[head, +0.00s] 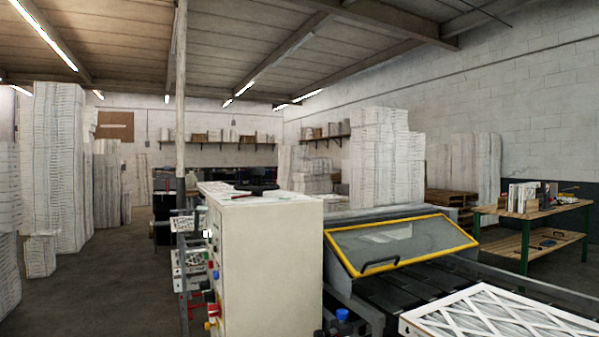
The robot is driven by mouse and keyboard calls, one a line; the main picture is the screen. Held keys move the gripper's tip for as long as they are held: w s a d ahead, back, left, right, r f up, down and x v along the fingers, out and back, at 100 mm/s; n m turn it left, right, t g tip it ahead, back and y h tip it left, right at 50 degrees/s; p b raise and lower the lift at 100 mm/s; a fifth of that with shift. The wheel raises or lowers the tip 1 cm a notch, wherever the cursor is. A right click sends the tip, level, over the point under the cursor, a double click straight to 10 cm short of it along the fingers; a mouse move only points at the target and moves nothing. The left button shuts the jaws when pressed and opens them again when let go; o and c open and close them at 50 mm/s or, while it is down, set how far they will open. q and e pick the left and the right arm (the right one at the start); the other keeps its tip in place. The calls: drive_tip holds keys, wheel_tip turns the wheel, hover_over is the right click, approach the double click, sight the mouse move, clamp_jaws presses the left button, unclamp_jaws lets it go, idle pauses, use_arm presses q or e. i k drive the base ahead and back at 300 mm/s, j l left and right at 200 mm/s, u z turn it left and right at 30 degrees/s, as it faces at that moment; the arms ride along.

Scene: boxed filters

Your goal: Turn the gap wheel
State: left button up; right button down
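I cannot pick out the gap wheel for certain. A machine with a yellow-framed clear hood (402,245) stands right of center, with a black handle on the hood's front. A small blue knob-like part (342,315) shows at the machine's near left corner, by the bottom edge of the picture; its shape is too small to tell. A cream control cabinet (272,265) stands left of the hood, with several colored buttons or knobs on its left side, among them a red one (212,309). Neither of my grippers shows in the head view.
A white-framed filter (500,318) lies at the machine's near right. A wooden workbench (530,208) with green legs stands at the far right. Tall stacks of white filters (58,165) line the left and back. The floor (105,280) left of the cabinet is mostly clear.

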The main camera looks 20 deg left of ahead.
sight(257, 189)
drive_tip(key=i+j, duration=0.2)
drive_tip(key=j, duration=0.15)
drive_tip(key=i+j+z, duration=0.1)
drive_tip(key=i+j, duration=0.25)
drive_tip(key=j, duration=0.3)
drive_tip(key=i+j+z, duration=0.15)
drive_tip(key=j, duration=0.2)
drive_tip(key=i+j, duration=0.2)
drive_tip(key=j, duration=0.2)
